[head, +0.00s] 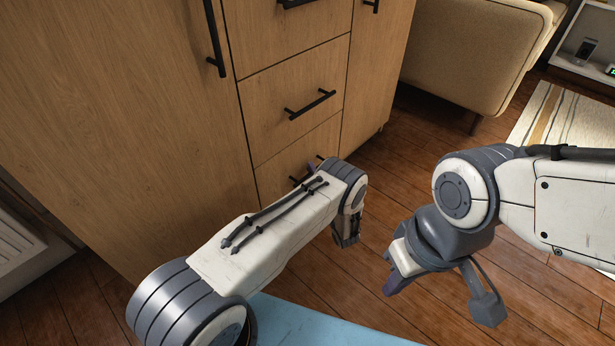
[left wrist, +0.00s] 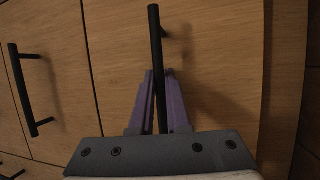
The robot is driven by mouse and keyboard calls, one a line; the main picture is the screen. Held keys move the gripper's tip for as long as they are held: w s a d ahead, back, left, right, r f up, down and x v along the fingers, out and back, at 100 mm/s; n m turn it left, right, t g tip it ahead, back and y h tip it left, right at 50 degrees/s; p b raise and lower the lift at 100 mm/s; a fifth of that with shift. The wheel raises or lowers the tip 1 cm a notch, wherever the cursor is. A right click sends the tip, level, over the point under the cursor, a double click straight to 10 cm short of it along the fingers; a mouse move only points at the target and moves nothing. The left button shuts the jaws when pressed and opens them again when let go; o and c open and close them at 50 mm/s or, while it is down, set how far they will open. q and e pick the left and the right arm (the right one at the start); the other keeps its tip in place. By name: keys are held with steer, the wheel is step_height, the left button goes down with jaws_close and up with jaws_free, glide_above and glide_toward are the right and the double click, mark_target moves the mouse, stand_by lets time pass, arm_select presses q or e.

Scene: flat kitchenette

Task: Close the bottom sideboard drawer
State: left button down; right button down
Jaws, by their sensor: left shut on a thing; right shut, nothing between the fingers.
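The wooden sideboard (head: 140,120) stands at the left of the head view, with a stack of drawers. The bottom drawer (head: 285,168) is lowest, and its front looks about flush with the drawer above; I cannot tell if a small gap is left. Its black bar handle (head: 294,180) is partly hidden by my left arm. In the left wrist view the handle (left wrist: 155,45) runs between the purple fingers of my left gripper (left wrist: 160,78), which is shut on it. My right gripper (head: 393,286) is shut and empty, apart from the sideboard.
The middle drawer handle (head: 310,104) is just above. A beige sofa (head: 475,50) and striped rug (head: 565,125) are at the upper right. A blue surface (head: 310,325) is at the bottom. Wooden floor (head: 400,150) is clear right of the sideboard.

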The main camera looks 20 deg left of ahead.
arm_select(q)
steer(key=c, duration=0.9)
jaws_free()
steer(key=shift+a, duration=0.25)
steer(key=shift+f, duration=0.1)
steer(key=p+v, duration=0.2)
steer(key=v, duration=0.3)
steer(key=p+v, duration=0.1)
steer(key=v, duration=0.4)
steer(key=shift+s+d+p, duration=0.15)
steer(key=shift+d+p, duration=0.05)
steer(key=shift+p, duration=0.2)
